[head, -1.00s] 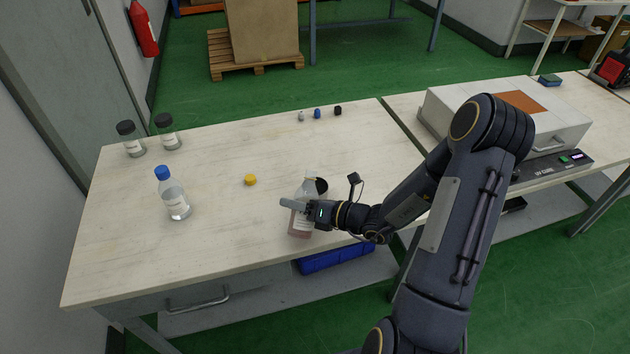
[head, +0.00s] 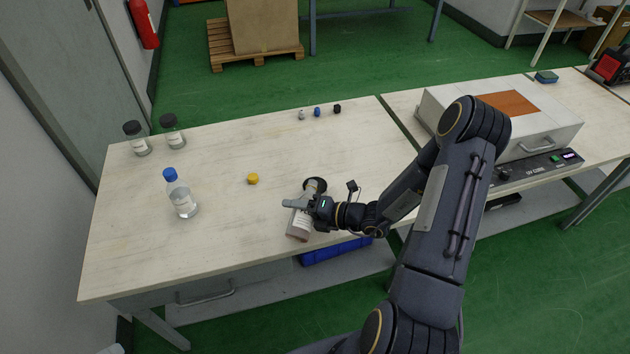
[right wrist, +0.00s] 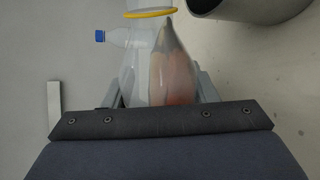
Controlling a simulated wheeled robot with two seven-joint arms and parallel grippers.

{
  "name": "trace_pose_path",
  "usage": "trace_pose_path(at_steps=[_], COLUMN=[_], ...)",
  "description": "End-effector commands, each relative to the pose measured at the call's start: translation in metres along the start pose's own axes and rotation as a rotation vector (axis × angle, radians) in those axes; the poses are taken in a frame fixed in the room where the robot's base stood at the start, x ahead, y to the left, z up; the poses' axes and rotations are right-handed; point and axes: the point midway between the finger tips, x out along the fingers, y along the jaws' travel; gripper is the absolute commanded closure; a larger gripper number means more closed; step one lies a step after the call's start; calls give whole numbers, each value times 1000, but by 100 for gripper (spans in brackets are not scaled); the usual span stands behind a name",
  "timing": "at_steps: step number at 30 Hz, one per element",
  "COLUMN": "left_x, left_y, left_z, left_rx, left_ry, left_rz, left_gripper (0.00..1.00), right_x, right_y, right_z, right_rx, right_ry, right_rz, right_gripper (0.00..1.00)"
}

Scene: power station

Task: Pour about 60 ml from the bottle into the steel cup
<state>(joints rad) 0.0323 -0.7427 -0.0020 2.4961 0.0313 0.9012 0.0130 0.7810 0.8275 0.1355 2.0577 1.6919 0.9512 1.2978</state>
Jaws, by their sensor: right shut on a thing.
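My right gripper (head: 296,204) is shut on the bottle (head: 299,225), a clear bottle with a white label and pinkish liquid. The bottle is tilted, its neck leaning away from me toward the steel cup (head: 321,186). The cup's dark round opening shows partly behind the bottle's top. In the right wrist view, the bottle (right wrist: 170,75) stands between the fingers, with liquid reaching up toward its yellow-ringed neck. The steel cup (right wrist: 250,8) is cut off at the top right there, close to the neck. I cannot make out a stream. My left gripper is out of view.
A blue-capped bottle (head: 181,197) and a yellow cap (head: 253,179) stand to the left on the table (head: 150,255). Two dark-lidded jars (head: 138,140) are at the back left. A grey case (head: 550,130) is at right.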

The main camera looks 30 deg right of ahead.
Motion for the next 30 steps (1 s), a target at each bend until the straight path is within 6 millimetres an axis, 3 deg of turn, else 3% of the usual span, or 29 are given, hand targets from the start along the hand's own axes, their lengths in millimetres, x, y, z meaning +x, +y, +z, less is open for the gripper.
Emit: trace_pose_path(at_steps=[30], left_x=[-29], left_y=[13], left_z=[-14], left_rx=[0], left_ry=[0], left_rz=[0], left_gripper=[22], right_x=[-3], right_y=[13], right_z=[8], right_rx=[146], right_ry=[38], right_rz=[1], right_gripper=[75])
